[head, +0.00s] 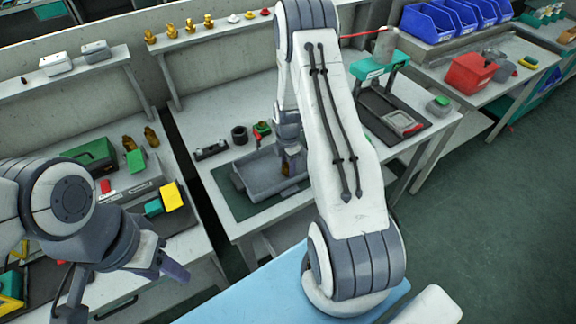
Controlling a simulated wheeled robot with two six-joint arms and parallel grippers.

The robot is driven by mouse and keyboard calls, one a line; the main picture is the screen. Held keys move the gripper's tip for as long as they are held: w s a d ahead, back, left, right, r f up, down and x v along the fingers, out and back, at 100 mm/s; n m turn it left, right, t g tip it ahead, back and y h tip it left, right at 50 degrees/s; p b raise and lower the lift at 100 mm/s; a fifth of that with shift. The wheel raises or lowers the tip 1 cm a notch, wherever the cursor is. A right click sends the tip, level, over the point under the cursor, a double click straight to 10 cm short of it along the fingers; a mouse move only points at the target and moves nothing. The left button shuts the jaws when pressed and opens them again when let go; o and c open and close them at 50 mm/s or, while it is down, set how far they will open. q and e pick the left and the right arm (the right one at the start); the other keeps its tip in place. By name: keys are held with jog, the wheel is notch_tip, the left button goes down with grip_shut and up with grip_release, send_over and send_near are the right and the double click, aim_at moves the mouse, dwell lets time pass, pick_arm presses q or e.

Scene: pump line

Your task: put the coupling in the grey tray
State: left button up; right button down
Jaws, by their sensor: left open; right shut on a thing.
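The grey tray (240,182) lies on a dark green mat on the middle bench. My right gripper (290,160) points down over the right part of the tray. It is shut on a small brass-coloured piece (286,170), mostly hidden by the gripper; this may be the coupling, but I cannot tell for sure. I cannot tell whether the piece touches the tray floor. My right arm hides the tray's right end. My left gripper (172,268) is open and empty at the lower left, in front of the left bench and away from the tray.
A black ring-shaped part (240,135) and a dark block with sockets (210,150) stand behind the tray. Brass fittings (190,26) line the shelf above. A green press (380,65) stands to the right. A red bin (470,73) sits on the far right bench.

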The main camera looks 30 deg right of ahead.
jog(key=shift+f, duration=0.25)
jog(key=shift+c, duration=1.8)
grip_release()
jog(key=shift+r, duration=0.1)
